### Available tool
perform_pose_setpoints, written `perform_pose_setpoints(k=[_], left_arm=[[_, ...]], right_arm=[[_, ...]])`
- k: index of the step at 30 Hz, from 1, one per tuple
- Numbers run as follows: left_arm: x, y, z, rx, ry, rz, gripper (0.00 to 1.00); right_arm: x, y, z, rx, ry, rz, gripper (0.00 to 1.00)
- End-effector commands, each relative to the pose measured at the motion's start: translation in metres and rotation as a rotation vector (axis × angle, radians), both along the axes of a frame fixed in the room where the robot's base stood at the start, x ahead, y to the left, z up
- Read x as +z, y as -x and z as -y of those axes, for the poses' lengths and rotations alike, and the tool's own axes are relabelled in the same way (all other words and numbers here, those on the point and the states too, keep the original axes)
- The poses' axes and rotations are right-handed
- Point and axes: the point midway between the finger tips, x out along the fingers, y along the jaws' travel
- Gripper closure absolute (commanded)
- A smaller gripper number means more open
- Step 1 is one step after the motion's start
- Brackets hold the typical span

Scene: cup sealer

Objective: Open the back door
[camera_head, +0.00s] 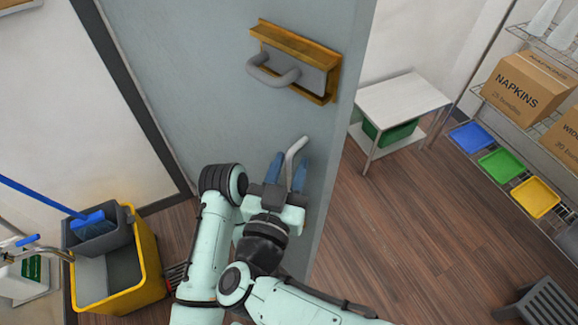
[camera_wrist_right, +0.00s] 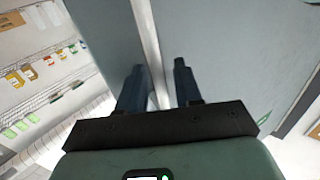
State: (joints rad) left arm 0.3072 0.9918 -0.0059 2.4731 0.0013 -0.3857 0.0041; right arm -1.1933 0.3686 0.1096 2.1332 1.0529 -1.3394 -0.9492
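The grey-blue door (camera_head: 200,80) stands ajar, its free edge on the right and a room showing past it. A brass-coloured plate (camera_head: 325,52) with a grey pull handle (camera_head: 272,76) is fixed on its upper part. Below it is a light grey lever handle (camera_head: 294,150). My right gripper (camera_head: 286,172) is at this lever, its blue fingers apart with the lever between them; contact is unclear. In the right wrist view, the open fingers (camera_wrist_right: 158,85) flank a pale strip, with the door surface (camera_wrist_right: 230,60) behind. My left gripper is not in view.
A yellow mop bucket (camera_head: 150,268) with a blue-handled mop stands at lower left. Past the door are a white table (camera_head: 400,97) with a green bin and a wire shelf with napkin boxes (camera_head: 525,85) and coloured trays.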

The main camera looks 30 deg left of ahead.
Motion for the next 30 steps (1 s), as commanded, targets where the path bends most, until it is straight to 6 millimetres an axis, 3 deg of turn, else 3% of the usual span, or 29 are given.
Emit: perform_pose_setpoints(k=[15, 26, 29, 30], left_arm=[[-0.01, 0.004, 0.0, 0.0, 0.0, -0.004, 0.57], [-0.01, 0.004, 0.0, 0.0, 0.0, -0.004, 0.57], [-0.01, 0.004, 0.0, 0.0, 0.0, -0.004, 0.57], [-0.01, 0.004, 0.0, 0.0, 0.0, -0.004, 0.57]], right_arm=[[0.0, 0.066, 0.015, 0.003, -0.001, 0.0, 0.66], [0.0, 0.073, 0.017, 0.001, 0.0, 0.0, 0.66], [-0.002, 0.071, 0.017, 0.0, 0.001, -0.002, 0.98], [-0.004, 0.068, 0.017, 0.0, 0.003, -0.005, 1.0]])
